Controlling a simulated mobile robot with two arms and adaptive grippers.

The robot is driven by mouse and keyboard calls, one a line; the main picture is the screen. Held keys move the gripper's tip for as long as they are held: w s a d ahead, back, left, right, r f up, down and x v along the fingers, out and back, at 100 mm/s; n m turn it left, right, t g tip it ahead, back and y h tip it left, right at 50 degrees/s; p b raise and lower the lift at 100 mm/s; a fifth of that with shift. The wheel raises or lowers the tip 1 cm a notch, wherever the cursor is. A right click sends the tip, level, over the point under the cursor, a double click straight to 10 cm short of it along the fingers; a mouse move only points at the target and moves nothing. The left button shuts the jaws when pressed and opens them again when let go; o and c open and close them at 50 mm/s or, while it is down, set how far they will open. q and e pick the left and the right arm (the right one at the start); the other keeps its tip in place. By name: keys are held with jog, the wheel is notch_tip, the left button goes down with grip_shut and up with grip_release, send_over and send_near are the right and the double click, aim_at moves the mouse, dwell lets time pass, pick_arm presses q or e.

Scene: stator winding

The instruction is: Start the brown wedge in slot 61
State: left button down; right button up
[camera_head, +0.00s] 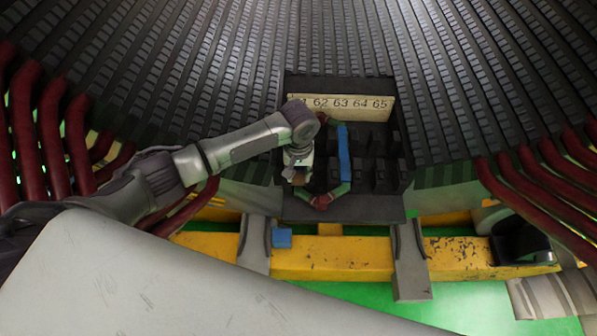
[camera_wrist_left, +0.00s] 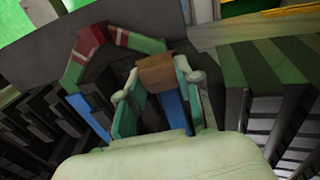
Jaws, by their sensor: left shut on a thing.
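The brown wedge (camera_wrist_left: 157,73) is between the fingertips of my left gripper (camera_wrist_left: 158,84), which is shut on it. In the head view my left gripper (camera_head: 299,176) is low at the left end of the row of slots, below the number plate (camera_head: 350,107). My right gripper is not in view.
A blue strip (camera_head: 344,158) stands in a slot right of my gripper. A green coil end with red bands (camera_head: 323,201) curves just below. Dark ribbed stator walls rise on both sides. A yellow beam (camera_head: 335,258) crosses below, with a small blue block (camera_head: 282,238) near it.

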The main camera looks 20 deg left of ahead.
pick_arm(q)
jog(key=shift+w+a, duration=0.2)
jog(key=shift+w, duration=0.45)
jog(key=c, duration=0.7)
grip_release()
jog(key=shift+w, duration=0.1)
jog(key=shift+r, duration=0.1)
notch_tip(320, 180, up, 12)
